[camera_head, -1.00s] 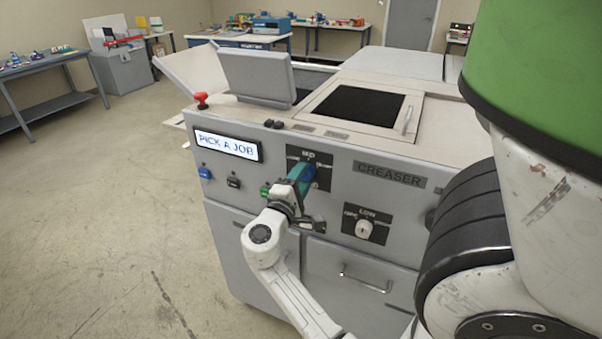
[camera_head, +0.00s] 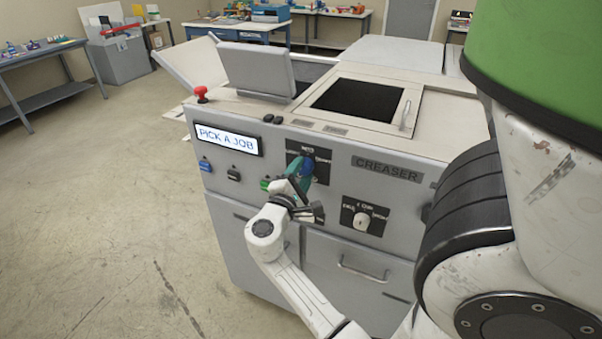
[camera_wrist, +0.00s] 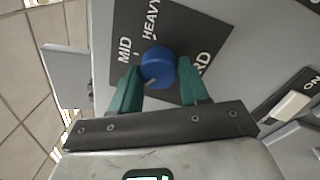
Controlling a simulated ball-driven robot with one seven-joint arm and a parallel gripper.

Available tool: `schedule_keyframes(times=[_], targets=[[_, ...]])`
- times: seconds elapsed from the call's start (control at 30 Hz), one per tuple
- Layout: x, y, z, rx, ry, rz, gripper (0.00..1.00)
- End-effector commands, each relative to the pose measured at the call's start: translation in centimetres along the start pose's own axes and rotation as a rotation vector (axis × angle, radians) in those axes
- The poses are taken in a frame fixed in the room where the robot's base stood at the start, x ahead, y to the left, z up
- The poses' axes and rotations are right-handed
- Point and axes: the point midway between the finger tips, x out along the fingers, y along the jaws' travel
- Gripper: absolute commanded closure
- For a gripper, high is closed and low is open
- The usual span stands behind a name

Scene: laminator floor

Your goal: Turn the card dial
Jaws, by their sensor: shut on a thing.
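The card dial is a round blue knob (camera_wrist: 158,67) on a dark plate on the creaser's front. In the wrist view the plate reads MID and HEAVY, with a third label ending in RD partly hidden by a finger. My gripper (camera_wrist: 158,74) has its green fingers on either side of the knob, shut on it. In the head view the knob (camera_head: 307,166) is partly covered by my gripper (camera_head: 302,173). Which label the knob points to is not clear.
A lit screen (camera_head: 227,139) reads PICK A JOB. A white knob (camera_head: 361,221) on another dark plate is at lower right. A red button (camera_head: 201,94) stands on the top left corner. A drawer handle (camera_head: 362,270) is below. Floor to the left is clear.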

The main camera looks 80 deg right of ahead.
Motion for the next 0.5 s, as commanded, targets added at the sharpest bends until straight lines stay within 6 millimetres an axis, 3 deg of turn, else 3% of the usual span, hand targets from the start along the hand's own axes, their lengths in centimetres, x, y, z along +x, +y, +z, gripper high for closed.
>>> schedule_keyframes(times=[0.07, 0.1, 0.33, 0.5], targets=[[-0.07, -0.02, -0.15, -0.002, 0.004, 0.001, 0.85], [-0.07, -0.02, -0.15, -0.002, 0.004, 0.001, 0.51], [-0.03, -0.01, -0.07, -0.001, 0.002, 0.000, 0.30], [-0.02, -0.01, -0.03, 0.000, 0.001, 0.000, 0.30]])
